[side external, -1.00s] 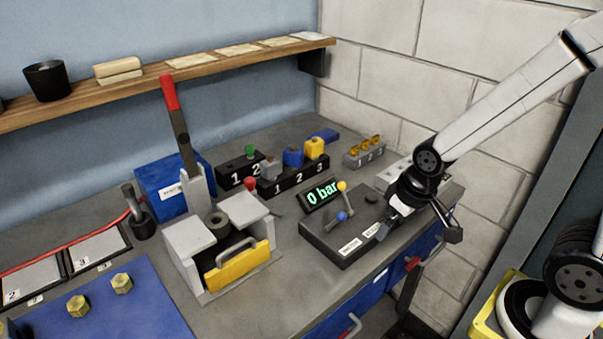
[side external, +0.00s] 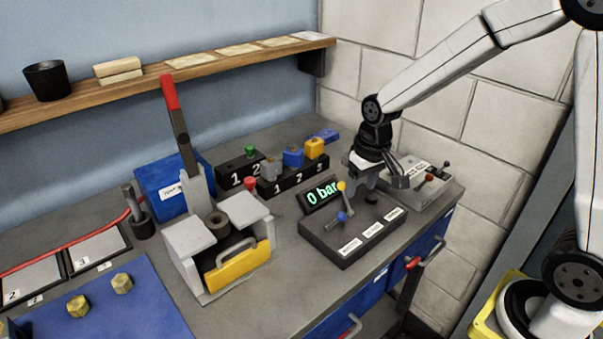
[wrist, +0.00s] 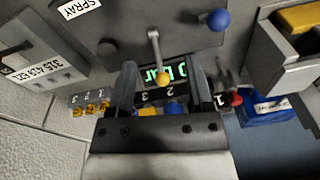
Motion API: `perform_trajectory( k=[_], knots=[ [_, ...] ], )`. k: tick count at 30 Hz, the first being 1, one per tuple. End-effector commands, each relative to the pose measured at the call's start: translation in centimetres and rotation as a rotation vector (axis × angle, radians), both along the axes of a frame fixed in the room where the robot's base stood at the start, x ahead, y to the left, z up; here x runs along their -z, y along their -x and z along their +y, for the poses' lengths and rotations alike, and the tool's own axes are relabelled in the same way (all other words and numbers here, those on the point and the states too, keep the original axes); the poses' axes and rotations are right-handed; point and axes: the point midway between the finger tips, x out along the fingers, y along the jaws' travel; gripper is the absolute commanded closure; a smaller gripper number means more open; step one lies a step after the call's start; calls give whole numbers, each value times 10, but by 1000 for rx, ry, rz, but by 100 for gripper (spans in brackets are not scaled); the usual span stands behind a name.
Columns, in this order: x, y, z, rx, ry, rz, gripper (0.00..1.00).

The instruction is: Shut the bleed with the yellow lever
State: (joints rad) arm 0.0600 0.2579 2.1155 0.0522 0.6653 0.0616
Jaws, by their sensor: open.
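The yellow lever (side external: 342,186) has a yellow ball knob on a thin metal rod and stands on the dark control box (side external: 322,241), in front of the green "0 bar" display (side external: 321,193). My gripper (side external: 362,190) is open and points down, just right of and behind the lever in the side view. In the wrist view (wrist: 157,80) I cannot tell whether a finger touches the knob. A lever with a blue knob (side external: 341,216) stands beside it on the same box.
A grey box with small levers (side external: 425,185) stands right of the control box. Numbered blocks with coloured pieces (side external: 293,178) stand behind. The press with a red-tipped handle (side external: 170,92) and yellow front plate (side external: 236,268) stands to the left.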

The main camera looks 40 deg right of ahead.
Motion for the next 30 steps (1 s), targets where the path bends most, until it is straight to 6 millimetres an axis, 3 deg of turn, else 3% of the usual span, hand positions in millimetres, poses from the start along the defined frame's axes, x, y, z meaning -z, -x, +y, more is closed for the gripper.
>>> perform_trajectory(
  k=[6, 12, 23, 30],
  knots=[
    [-7, -42, -11, 64, -29, 57, 34],
    [-10, -61, -16, 97, -45, 85, 34],
    [-9, -65, -17, 102, -49, 93, 34],
    [7, -64, -16, 101, -48, 95, 34]
  ],
)
